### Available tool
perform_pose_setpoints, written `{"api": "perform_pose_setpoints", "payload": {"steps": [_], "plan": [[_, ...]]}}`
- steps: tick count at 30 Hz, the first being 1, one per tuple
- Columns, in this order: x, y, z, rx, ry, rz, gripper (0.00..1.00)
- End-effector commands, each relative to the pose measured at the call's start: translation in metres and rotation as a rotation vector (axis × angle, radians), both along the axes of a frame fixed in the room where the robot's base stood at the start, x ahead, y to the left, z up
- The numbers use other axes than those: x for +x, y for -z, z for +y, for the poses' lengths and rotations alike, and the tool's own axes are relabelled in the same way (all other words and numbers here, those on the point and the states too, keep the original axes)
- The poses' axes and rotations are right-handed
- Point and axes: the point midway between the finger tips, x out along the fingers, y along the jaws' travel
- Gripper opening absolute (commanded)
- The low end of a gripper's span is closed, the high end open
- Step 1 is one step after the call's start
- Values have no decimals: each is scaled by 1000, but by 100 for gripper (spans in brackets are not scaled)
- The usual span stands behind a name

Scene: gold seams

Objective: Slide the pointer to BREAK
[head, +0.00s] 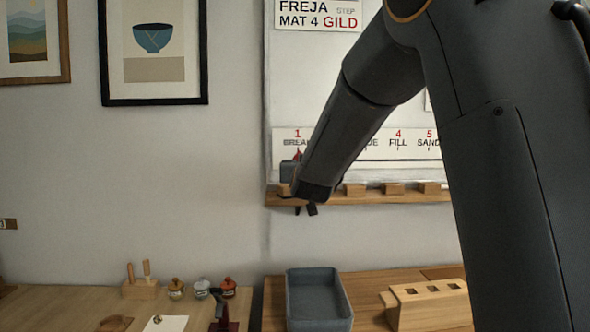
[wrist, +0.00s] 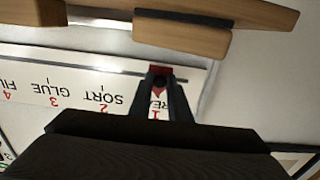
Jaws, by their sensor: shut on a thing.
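The strip (head: 372,151) on the wall board carries numbered step names, with 1 BREAK at its left end; SORT, GLUE and others also show upside down in the wrist view (wrist: 72,87). The small red pointer (head: 298,154) is at the BREAK label. In the wrist view the red pointer (wrist: 160,70) sits between the fingertips of my gripper (wrist: 160,82), which is shut on it. The fingers partly cover the word BREAK. In the head view my forearm hides part of the strip, around SORT and GLUE.
A wooden ledge (head: 410,198) with several wooden blocks (head: 393,188) runs below the strip, close to my wrist. Below are a grey tray (head: 318,300), a wooden block with holes (head: 428,304) and small jars (head: 202,289) on the worktop. The wall left of the board is clear beside the strip.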

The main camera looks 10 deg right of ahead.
Motion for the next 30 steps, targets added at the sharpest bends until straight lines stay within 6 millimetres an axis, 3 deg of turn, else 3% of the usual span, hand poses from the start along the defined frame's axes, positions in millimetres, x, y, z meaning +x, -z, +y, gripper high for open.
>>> {"api": "perform_pose_setpoints", "payload": {"steps": [14, 15, 18, 30], "plan": [[2, -1, 1, -1, 7, -2, 0], [2, -1, 2, -1, 6, -2, 20], [2, -1, 1, -1, 7, -2, 35], [-5, -1, 0, 0, 10, -2, 35]]}}
